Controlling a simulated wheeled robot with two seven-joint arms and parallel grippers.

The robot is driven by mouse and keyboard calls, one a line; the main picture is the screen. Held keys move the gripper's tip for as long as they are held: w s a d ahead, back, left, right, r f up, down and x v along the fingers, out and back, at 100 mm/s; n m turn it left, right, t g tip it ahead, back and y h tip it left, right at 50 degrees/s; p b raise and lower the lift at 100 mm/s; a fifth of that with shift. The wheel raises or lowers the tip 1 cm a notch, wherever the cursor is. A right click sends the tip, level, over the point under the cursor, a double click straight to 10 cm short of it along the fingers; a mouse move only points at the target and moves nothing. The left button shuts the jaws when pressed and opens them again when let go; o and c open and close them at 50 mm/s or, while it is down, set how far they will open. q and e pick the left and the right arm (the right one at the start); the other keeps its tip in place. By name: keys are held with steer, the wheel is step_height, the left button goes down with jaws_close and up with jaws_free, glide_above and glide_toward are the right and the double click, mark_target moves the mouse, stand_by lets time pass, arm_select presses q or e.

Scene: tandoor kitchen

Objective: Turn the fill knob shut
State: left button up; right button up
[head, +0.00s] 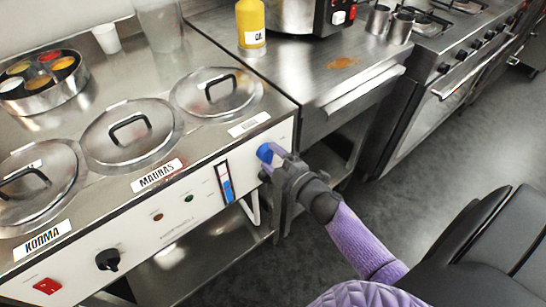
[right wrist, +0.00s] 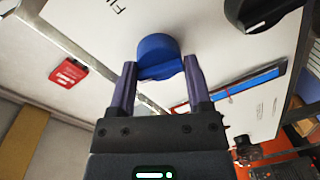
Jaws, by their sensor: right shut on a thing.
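The blue fill knob (head: 265,152) sits at the right end of the white front panel (head: 185,222) of the bain-marie. In the right wrist view the blue knob (right wrist: 158,48) has a raised grip bar, and part of a label starting with "FI" shows nearby. My right gripper (head: 277,157) reaches the knob from the front right. Its two purple fingers (right wrist: 158,88) stand on either side of the grip bar, shut on it. A level gauge (head: 226,183) with a blue column is left of the knob. My left gripper is not in view.
A black knob (head: 108,260) and a red switch (head: 47,286) are farther left on the panel. Lidded pots (head: 215,92) stand in the top. A steel counter (head: 330,62) and a stove (head: 450,70) are to the right. The floor in front is clear.

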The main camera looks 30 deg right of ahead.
steer(key=shift+r+n, duration=0.1)
steer(key=shift+n, duration=0.8)
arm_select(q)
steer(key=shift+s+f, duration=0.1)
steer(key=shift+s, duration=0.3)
arm_select(e)
steer(key=shift+n+h, duration=0.3)
steer(key=shift+n, duration=0.2)
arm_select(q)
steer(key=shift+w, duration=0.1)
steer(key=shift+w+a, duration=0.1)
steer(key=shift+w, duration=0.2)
arm_select(e)
steer(key=shift+w, duration=0.1)
steer(key=o, duration=1.2)
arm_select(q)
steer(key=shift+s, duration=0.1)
arm_select(e)
steer(key=shift+o, duration=0.2)
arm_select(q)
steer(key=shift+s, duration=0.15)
